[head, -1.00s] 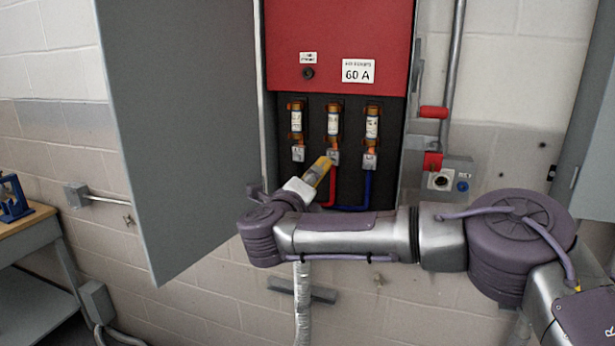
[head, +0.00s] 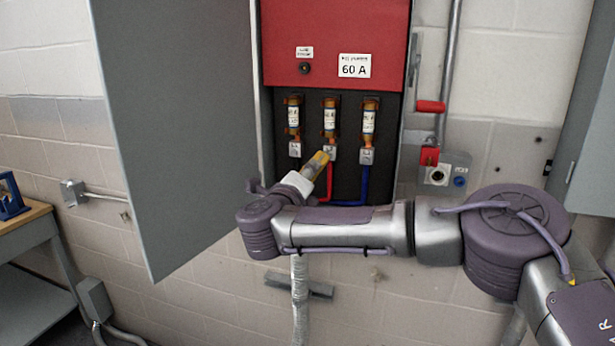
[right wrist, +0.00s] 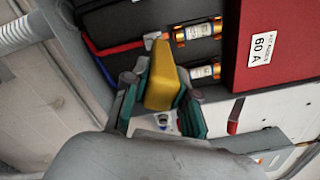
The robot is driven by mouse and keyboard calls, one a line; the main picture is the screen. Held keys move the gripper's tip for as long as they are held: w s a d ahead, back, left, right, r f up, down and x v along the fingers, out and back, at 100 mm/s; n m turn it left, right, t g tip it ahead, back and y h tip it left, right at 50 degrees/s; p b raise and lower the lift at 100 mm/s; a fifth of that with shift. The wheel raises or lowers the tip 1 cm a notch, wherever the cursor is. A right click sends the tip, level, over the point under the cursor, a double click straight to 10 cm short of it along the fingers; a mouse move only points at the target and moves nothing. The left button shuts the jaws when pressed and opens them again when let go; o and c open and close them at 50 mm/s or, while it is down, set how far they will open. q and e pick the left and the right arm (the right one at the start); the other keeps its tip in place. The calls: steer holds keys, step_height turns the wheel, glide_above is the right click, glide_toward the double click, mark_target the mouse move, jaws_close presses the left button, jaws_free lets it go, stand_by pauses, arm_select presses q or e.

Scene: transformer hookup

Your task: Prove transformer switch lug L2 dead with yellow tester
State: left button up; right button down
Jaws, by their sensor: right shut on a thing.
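The yellow tester (head: 318,161) is held in my right gripper, which is shut on it; both fingers (right wrist: 163,108) show in the right wrist view, one on each side of the yellow body (right wrist: 163,84). Its upper end is at the middle metal lug (head: 330,153), below the middle fuse, where the red wire ends. I cannot tell whether the tip touches the lug. The lug shows partly beside the tester's end in the right wrist view (right wrist: 152,37). In the head view my wrist hides most of the gripper. My left gripper is not in view.
The left lug (head: 295,149) and right lug (head: 366,156) sit close on either side. The open grey door (head: 175,130) stands left of the switch box. A red-gripped handle (head: 431,106) sticks out at the right. A workbench (head: 25,217) stands far left.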

steer(key=shift+w+d+b, duration=0.1)
steer(key=shift+w+b, duration=0.25)
steer(key=shift+w, duration=0.05)
steer(key=shift+b, duration=1.05)
stand_by(3.4)
steer(key=shift+s+f+b, duration=0.1)
steer(key=shift+s+b, duration=0.05)
steer(key=shift+b, duration=0.25)
steer(key=shift+s+f+b, duration=0.1)
steer(key=shift+s+b, duration=0.2)
steer(key=shift+b, duration=0.05)
steer(key=b+v, duration=0.6)
steer(key=shift+r, duration=0.3)
